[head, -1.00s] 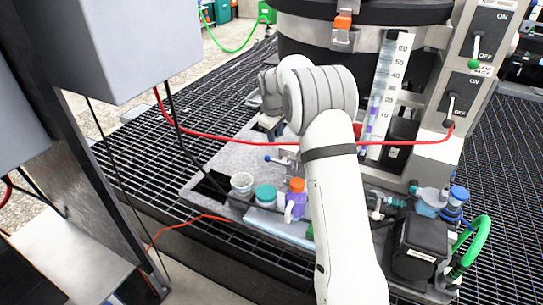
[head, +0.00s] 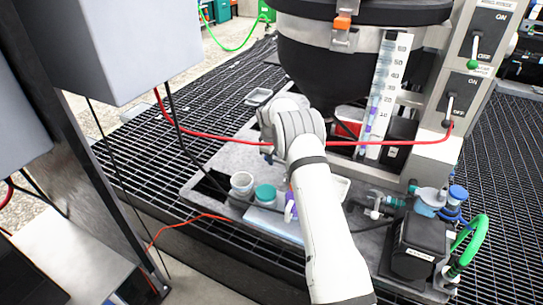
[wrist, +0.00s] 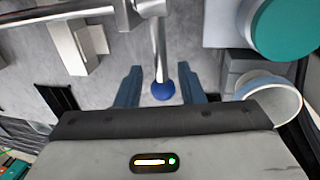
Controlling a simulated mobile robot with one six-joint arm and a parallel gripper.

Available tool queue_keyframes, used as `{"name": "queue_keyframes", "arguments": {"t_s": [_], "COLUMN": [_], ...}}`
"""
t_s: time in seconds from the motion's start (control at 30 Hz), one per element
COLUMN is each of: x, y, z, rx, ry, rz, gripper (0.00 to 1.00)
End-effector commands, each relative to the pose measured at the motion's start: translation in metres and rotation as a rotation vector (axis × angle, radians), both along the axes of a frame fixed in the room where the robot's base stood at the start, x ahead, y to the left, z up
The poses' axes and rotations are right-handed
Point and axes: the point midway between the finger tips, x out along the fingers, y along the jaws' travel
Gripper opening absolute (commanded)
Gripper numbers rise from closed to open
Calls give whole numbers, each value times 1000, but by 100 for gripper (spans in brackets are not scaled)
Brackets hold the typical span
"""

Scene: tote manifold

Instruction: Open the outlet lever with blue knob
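The blue knob (wrist: 162,91) is a small ball at the end of the silver outlet lever (wrist: 159,45). In the wrist view, the lever runs from a metal fitting (wrist: 150,8) at the top edge down to the knob. My gripper (wrist: 162,72) is open. Its two blue-grey fingers stand on either side of the knob, with a visible gap on each side. I cannot tell the exact depth between fingers and knob. In the head view my white arm hides the gripper and most of the lever.
A teal-lidded jar (head: 265,194) and a white cup (head: 242,183) stand close to my gripper; the cup (wrist: 275,102) is right of the fingers in the wrist view. A red cable (head: 395,143) crosses near my wrist. A black hopper (head: 335,75) stands behind.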

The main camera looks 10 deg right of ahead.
Motion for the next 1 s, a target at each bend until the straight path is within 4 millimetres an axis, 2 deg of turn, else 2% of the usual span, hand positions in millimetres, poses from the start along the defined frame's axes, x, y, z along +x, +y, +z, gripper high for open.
{"name": "queue_keyframes", "arguments": {"t_s": [0.27, 0.7, 1.0], "x": [0, 0, 1], "y": [-1, -1, -2], "z": [-2, -2, -1], "rx": [0, 0, 0], "ry": [0, -1, -3], "rz": [-1, -2, -3], "gripper": [35, 0, 0]}}
